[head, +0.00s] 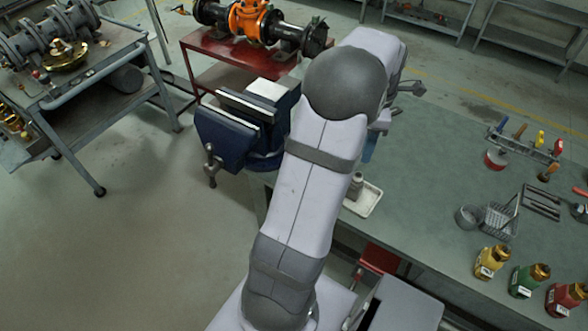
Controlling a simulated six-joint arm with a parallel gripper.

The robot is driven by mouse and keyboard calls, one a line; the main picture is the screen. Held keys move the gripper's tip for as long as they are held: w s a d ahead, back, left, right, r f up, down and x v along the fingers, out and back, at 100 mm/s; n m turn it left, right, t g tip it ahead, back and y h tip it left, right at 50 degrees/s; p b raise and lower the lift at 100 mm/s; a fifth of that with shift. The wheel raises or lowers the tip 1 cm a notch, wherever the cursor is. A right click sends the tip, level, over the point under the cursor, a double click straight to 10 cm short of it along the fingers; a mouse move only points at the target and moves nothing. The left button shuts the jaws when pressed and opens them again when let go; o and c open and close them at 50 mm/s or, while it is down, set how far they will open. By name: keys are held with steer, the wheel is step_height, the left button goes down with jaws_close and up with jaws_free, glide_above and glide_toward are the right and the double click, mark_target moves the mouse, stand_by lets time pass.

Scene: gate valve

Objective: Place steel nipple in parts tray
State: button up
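A small white tray (372,203) lies on the green workbench, just right of my arm's forearm, which hides its left part. A small grey metal cylinder (356,186), which looks like the steel nipple, stands upright at the tray's left side. It appears to be inside the tray, but my arm partly covers that spot. My arm reaches up across the middle of the picture. My gripper is mostly hidden behind it; a grey piece (408,88) sticking out at the right may be part of it. Its fingers cannot be made out, nor whether it holds anything.
A blue bench vise (235,130) stands left of my arm. Yellow, green and red bottles (490,262) stand at the bench's front right, near a mesh basket (498,220) and a tool rack (522,145). An orange valve (248,18) sits on a red table behind.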

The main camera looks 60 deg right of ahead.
steer(key=w+a+m, duration=0.2)
steer(key=w+a, duration=1.6)
steer(key=w, duration=0.2)
steer(key=s+a+f+m, duration=0.1)
steer(key=a+f, duration=0.1)
steer(key=a, duration=1.1)
steer(key=s+a+f+m, duration=0.1)
steer(key=a+f+m, duration=0.1)
steer(key=a, duration=1.2)
steer(key=shift+f, duration=0.2)
